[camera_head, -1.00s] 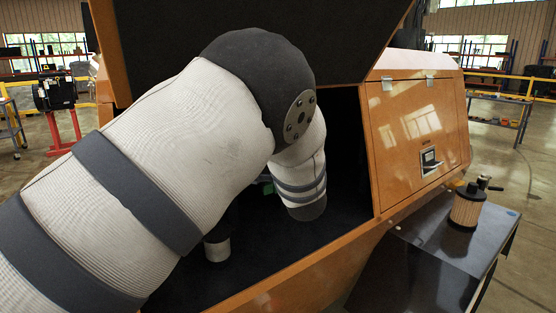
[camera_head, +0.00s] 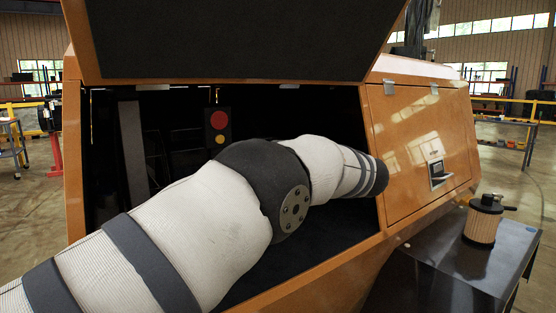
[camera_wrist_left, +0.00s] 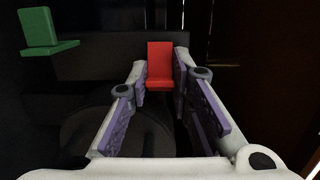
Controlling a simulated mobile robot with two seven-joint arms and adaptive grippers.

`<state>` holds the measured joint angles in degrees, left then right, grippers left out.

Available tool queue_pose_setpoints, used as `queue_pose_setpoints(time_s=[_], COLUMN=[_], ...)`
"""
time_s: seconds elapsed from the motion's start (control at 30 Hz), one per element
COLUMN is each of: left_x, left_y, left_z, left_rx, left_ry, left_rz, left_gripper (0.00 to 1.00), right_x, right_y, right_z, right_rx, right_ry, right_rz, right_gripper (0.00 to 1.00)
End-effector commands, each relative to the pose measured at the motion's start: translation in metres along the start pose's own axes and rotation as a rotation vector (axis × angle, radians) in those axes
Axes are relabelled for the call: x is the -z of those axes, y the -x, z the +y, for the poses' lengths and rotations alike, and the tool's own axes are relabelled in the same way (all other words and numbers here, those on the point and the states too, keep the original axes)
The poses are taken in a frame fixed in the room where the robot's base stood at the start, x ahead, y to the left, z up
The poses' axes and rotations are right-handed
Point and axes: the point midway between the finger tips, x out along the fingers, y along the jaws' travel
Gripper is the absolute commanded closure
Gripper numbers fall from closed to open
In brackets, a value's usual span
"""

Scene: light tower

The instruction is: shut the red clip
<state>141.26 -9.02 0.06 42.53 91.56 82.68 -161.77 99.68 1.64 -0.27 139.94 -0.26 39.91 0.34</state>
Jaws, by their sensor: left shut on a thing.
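The red clip (camera_wrist_left: 160,62) is upright between the fingertips of my left gripper (camera_wrist_left: 160,80) in the left wrist view. The fingers press on it from both sides, and its upper part sticks up above them. A green clip (camera_wrist_left: 45,35) stands open in an L shape at the upper left of that view, apart from the gripper. In the head view my left arm reaches into the orange housing, and the gripper and clips are hidden there. My right gripper is not in view.
The orange housing (camera_head: 325,293) has a raised lid (camera_head: 235,40) above the arm. Inside is a dark panel with a red disc (camera_head: 219,120). A closed orange door (camera_head: 415,140) is on the right. A dark table (camera_head: 455,265) carries a ribbed canister (camera_head: 483,222).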

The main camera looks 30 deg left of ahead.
Motion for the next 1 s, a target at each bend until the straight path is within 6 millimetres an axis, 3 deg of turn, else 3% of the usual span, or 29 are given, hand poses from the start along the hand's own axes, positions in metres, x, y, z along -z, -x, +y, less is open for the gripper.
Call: queue_pose_setpoints(time_s=[0.47,0.5,0.57,0.87,1.0], left_x=[0.0,0.0,0.0,0.0,0.001], left_y=[-0.001,-0.001,-0.001,0.001,0.025], left_z=[-0.001,-0.001,-0.001,-0.001,-0.001], left_rx=[0.001,0.001,0.001,0.001,0.001], left_ry=[0.0,0.0,0.0,0.0,0.0], left_rz=[-0.01,-0.009,-0.009,-0.008,-0.005], left_gripper=[1.0,0.71,0.6,0.6,0.6], right_x=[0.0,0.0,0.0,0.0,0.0], right_y=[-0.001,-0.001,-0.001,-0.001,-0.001], right_z=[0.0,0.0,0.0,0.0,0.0], right_rx=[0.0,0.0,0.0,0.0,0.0], right_ry=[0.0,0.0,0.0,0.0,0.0], right_rz=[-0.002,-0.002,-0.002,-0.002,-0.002], right_gripper=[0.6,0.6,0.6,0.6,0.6])
